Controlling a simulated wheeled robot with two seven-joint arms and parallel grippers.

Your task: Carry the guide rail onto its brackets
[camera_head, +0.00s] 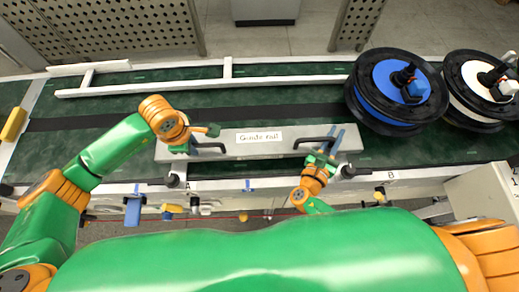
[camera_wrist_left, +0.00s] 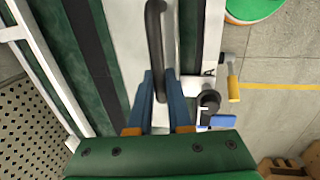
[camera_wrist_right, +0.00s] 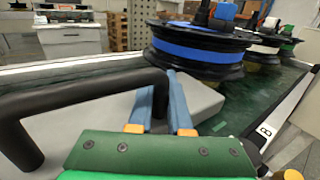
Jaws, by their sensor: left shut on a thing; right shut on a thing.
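The guide rail (camera_head: 225,146) is a long pale grey bar with a name label and two black handles. It lies lengthwise over the near side of the green conveyor in the head view; whether it touches anything beneath is unclear. My left gripper (camera_head: 196,147) is shut on its left handle (camera_wrist_left: 154,40), which runs between the blue fingers. My right gripper (camera_head: 328,152) is shut on its right handle (camera_wrist_right: 85,98), partly hidden by the fingers. Black-topped bracket-like fittings stand along the near edge, one left (camera_head: 176,178) and one right (camera_head: 347,171), near the letter B.
A blue reel (camera_head: 383,92) and a white reel (camera_head: 461,82) stand on the conveyor to the right, the blue one close to the rail's right end. A white side rail (camera_head: 200,84) runs along the far side. Blue and yellow fittings hang from the near edge.

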